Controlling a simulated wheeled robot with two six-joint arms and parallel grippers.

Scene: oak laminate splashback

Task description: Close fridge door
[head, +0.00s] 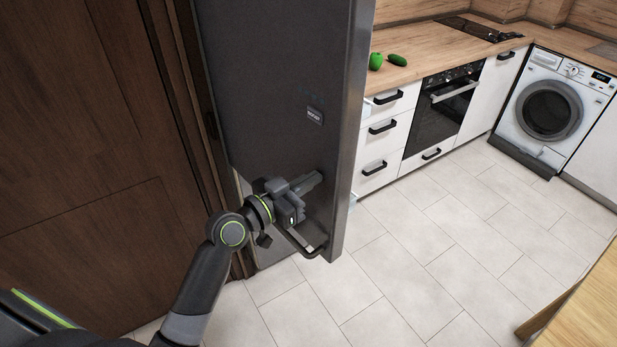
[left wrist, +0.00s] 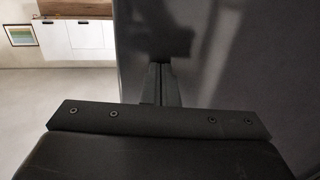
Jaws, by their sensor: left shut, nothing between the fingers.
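The fridge door (head: 270,90) is a tall dark grey panel standing open, its outer face toward me. It carries a small badge (head: 315,115) and a dark bar handle (head: 313,253) low down. Bits of pale door shelf show past its far edge. My left gripper (head: 312,182) is shut and empty, its tips at or very near the door's outer face, above the handle; I cannot tell whether they touch. In the left wrist view the shut fingers (left wrist: 160,86) point at the glossy dark door (left wrist: 235,50). The fridge's inside is hidden. My right gripper is out of view.
A dark wooden door (head: 80,150) stands at the left. Beyond the fridge door are white drawers (head: 378,150), an oven (head: 440,110) and a washing machine (head: 550,108). A wooden surface edge (head: 585,305) is at lower right. The tiled floor (head: 450,240) between is clear.

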